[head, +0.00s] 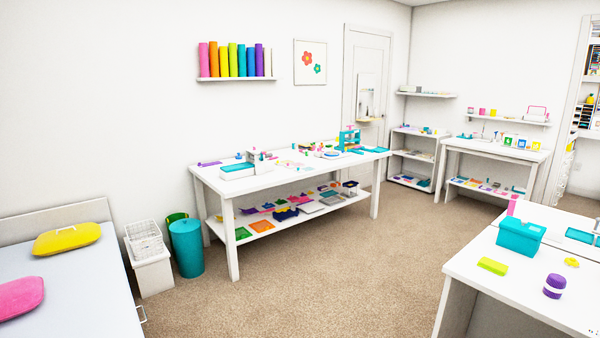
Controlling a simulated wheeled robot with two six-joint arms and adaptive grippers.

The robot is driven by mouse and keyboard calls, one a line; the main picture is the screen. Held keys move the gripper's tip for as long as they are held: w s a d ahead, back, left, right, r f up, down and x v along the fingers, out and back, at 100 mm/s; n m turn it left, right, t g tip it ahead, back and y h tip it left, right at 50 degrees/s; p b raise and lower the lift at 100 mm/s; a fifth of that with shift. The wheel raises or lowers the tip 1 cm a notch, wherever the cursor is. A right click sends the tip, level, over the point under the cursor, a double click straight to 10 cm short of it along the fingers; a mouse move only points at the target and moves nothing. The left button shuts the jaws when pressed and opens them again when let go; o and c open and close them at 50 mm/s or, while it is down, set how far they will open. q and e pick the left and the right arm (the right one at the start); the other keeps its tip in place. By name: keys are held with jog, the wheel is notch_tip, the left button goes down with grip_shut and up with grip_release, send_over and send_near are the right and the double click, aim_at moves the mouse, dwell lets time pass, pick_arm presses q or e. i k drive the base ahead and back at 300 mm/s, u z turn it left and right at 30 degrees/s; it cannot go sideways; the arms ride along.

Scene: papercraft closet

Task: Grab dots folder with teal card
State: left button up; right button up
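I cannot make out a dots folder or a teal card anywhere in the head view. More small flat items lie on the lower shelf of the white desk (490,150) at the back right, also too small to tell. Neither of my grippers is in view.
A bed (75,285) is at the left, beside a teal bin (187,248). The carpet (330,270) between them is clear.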

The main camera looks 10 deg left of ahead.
aim_at(309, 168)
jog(key=z, duration=0.1)
jog(key=i, duration=4.85)
jog(key=z, duration=0.9)
jog(key=i, duration=1.75)
jog(key=u, duration=1.85)
